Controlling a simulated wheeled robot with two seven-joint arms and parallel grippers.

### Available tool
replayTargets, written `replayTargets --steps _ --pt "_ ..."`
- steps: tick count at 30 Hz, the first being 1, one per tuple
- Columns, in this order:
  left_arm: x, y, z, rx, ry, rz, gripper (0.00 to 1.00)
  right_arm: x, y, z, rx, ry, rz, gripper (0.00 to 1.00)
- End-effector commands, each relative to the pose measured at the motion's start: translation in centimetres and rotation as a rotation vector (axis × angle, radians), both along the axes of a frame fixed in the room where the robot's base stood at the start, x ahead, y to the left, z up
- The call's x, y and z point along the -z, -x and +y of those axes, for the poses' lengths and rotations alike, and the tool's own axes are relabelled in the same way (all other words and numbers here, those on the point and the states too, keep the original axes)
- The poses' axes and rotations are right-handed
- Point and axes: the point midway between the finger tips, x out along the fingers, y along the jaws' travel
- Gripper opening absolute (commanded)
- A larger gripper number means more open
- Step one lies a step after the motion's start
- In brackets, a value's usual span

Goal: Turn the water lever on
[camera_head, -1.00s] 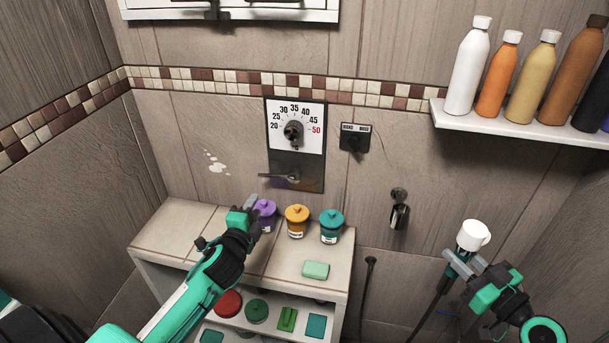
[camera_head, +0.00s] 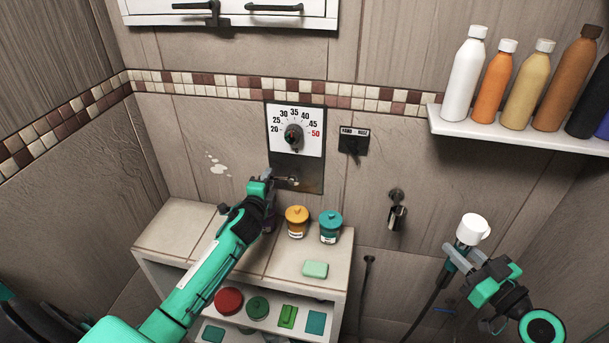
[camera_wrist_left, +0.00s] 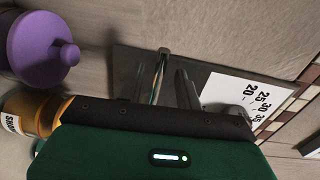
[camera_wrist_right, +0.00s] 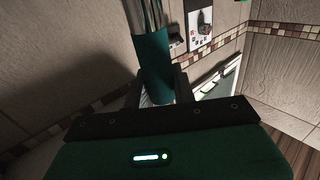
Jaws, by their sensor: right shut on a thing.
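The water lever (camera_head: 287,179) is a thin metal handle on the dark lower part of the dial plate, below the temperature dial (camera_head: 293,135). My left gripper (camera_head: 267,178) is at the lever's left end and hides part of it. In the left wrist view the shiny lever (camera_wrist_left: 158,75) shows between or close beside the fingers of my left gripper (camera_wrist_left: 168,85), which look open; contact cannot be told.
Purple (camera_wrist_left: 42,45), orange (camera_head: 297,222) and teal jars (camera_head: 330,227) and green soap (camera_head: 315,269) stand on the tiled ledge (camera_head: 175,225) below. A hand/hose switch (camera_head: 355,143) is right of the dial. Several bottles stand on the right wall shelf (camera_head: 520,135).

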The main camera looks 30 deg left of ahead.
Motion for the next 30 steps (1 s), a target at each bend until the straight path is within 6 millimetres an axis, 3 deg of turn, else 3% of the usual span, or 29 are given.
replayTargets --steps 10,15,16,30 --pt "0.06 -0.33 0.06 0.000 0.000 0.001 0.35 -0.13 0.00 0.00 0.000 -0.001 -0.001 0.00" --pt "0.05 -0.33 0.05 0.000 0.000 0.001 0.01 -0.13 0.00 0.00 0.000 -0.001 -0.001 0.00" --pt "0.05 -0.33 0.05 0.000 0.001 0.001 0.00 -0.13 0.00 0.00 0.000 -0.001 -0.001 0.00" --pt "0.56 -0.34 0.02 0.001 0.059 -0.015 0.00 0.39 -0.01 0.01 0.000 -0.001 -0.001 0.00"
